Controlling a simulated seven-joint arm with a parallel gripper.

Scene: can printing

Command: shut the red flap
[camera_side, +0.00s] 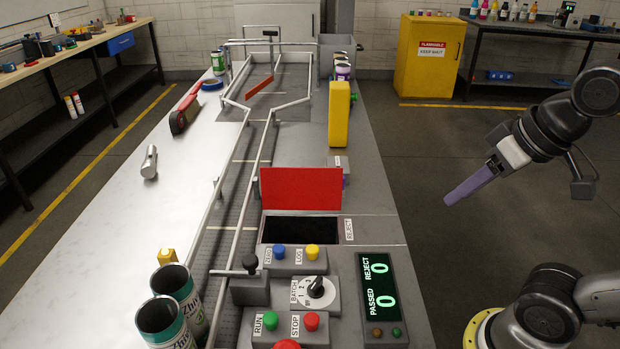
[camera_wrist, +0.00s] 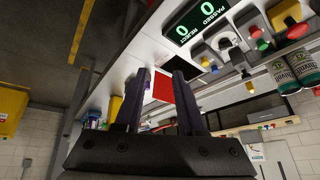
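The red flap (camera_side: 300,188) stands raised along the back edge of a dark rectangular opening (camera_side: 300,229) beside the REJECT label. The opening is uncovered and looks black inside. In the wrist view the red flap (camera_wrist: 164,88) shows between my fingers, at a distance. My gripper (camera_side: 448,200) hangs in the air to the right of the bench, well apart from the flap. Its purple fingers point left and down. In the wrist view the two fingers of my gripper (camera_wrist: 158,72) are spread with nothing between them.
In front of the opening are button boxes (camera_side: 292,259), a knob box (camera_side: 315,293) and a counter display (camera_side: 380,290). Behind the flap stands a yellow upright block (camera_side: 339,114). A railed conveyor (camera_side: 235,190) runs along its left. The air between gripper and flap looks clear.

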